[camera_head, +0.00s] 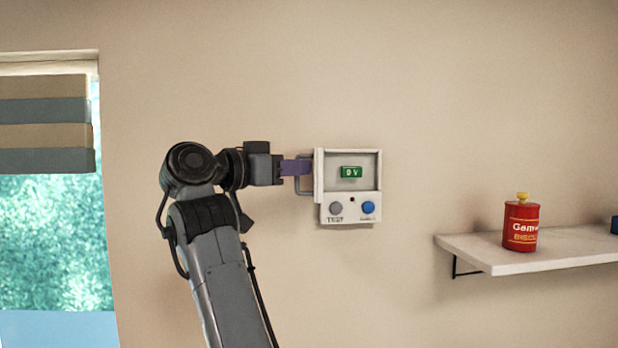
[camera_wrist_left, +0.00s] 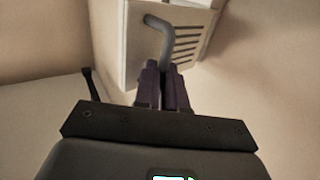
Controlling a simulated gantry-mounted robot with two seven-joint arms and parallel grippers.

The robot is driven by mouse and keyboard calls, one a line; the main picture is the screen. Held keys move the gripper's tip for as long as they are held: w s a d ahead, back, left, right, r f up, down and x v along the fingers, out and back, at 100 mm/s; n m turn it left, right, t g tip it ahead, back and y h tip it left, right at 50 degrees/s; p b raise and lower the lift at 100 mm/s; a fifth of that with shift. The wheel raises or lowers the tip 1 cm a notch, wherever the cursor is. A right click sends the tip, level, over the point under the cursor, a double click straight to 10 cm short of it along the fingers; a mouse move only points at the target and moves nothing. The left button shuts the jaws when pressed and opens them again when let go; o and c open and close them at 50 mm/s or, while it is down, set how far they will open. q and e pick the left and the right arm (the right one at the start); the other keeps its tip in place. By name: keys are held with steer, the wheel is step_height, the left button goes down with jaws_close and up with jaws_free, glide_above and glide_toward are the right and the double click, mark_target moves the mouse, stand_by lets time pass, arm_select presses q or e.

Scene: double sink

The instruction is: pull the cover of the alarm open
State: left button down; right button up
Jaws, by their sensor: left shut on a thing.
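The alarm (camera_head: 351,215) is a white box on the wall with a green display, a grey knob and a blue knob. Its display recess faces me and looks unobstructed. A pale upright strip (camera_head: 318,185) at its left edge seems to be the cover seen nearly edge-on; how far it stands open I cannot tell. A grey bar handle (camera_head: 303,192) sticks out to the left of the strip. My left gripper (camera_head: 297,168) comes from the left, its purple fingers shut on the handle. The left wrist view shows the fingers (camera_wrist_left: 162,86) together around the handle (camera_wrist_left: 158,30). My right gripper is out of view.
A marble shelf (camera_head: 485,252) at the right holds a red tin (camera_head: 521,224) and a partly cut-off blue thing (camera_head: 614,225). A window with a striped blind (camera_head: 45,125) is at the left. The wall between the alarm and the shelf is bare.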

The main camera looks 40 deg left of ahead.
arm_select(q)
steer(key=shift+w+a+f+h, duration=0.1)
steer(key=shift+w+a+h, duration=0.05)
steer(key=shift+a+h, duration=0.15)
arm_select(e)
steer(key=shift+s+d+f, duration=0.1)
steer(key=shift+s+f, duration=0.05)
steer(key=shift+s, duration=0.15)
arm_select(q)
steer(key=shift+d, duration=0.1)
steer(key=c, duration=1.5)
jaws_free()
steer(key=shift+w, duration=0.1)
steer(key=shift+o, duration=1.4)
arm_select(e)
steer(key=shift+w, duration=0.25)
arm_select(q)
steer(key=shift+r, duration=0.2)
